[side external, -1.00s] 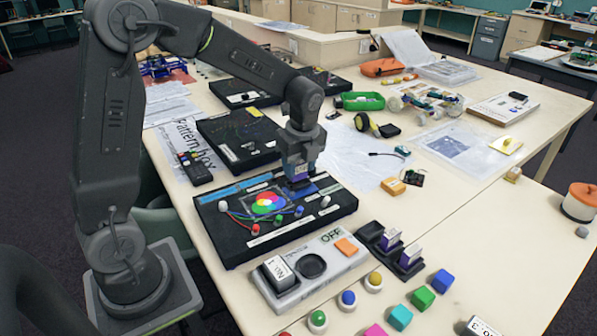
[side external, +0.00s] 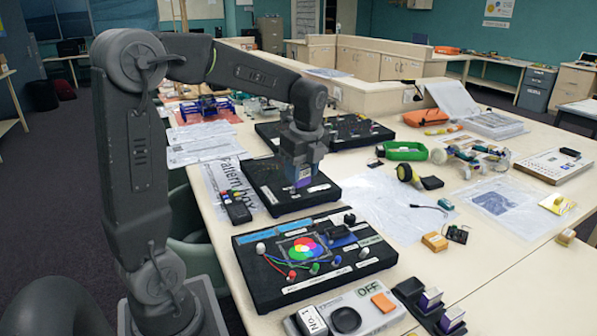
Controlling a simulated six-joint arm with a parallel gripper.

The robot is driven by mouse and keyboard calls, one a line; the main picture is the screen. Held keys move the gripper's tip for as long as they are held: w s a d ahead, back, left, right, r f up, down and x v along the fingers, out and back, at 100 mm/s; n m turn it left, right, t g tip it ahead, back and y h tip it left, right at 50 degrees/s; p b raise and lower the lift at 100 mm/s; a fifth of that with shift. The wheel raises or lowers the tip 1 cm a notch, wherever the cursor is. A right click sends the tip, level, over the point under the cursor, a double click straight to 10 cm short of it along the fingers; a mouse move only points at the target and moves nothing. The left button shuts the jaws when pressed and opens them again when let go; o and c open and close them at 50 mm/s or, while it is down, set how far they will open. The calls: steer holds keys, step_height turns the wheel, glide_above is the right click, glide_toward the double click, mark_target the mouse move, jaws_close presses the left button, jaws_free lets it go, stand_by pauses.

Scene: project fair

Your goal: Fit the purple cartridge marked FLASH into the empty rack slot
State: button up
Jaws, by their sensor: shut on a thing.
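My gripper (side external: 303,166) is shut on a purple cartridge (side external: 303,178) with a pale label, whose print is too small to read. The black rack (side external: 411,290) lies at the lower right, in front of that board. Two purple cartridges with white tops stand in it, one in the middle (side external: 430,300) and one at the near end (side external: 452,319). The rack's far slot looks empty.
The color-wheel board carries knobs, wires and a dark block (side external: 336,232). A grey console (side external: 362,318) marked OFF, with an orange button, sits left of the rack. Another black board (side external: 285,203) lies behind.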

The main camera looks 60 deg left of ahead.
steer(key=w+d+f+n+h, duration=0.15)
steer(key=w+d+n, duration=0.25)
steer(key=d+n, duration=0.6)
steer(key=w+d+f+n+h, duration=0.1)
steer(key=w+d+f+n, duration=0.25)
steer(key=d+n, duration=0.65)
steer(key=w+d+f+n+h, duration=0.1)
steer(key=w+d+n, duration=0.4)
steer(key=n, duration=0.9)
steer(key=shift+s+d+f, duration=0.1)
steer(key=shift+d+f, duration=0.05)
steer(key=shift+f, duration=0.95)
steer(key=shift+s+d+f, duration=0.15)
steer(key=shift+d+f, duration=0.05)
steer(key=shift+f, duration=0.95)
steer(key=shift+s+d+f, duration=0.1)
steer(key=shift+d+f, duration=0.05)
steer(key=shift+f, duration=0.95)
steer(key=shift+f, duration=0.9)
steer(key=o, duration=1)
steer(key=shift+o, duration=0.3)
steer(key=o, duration=0.3)
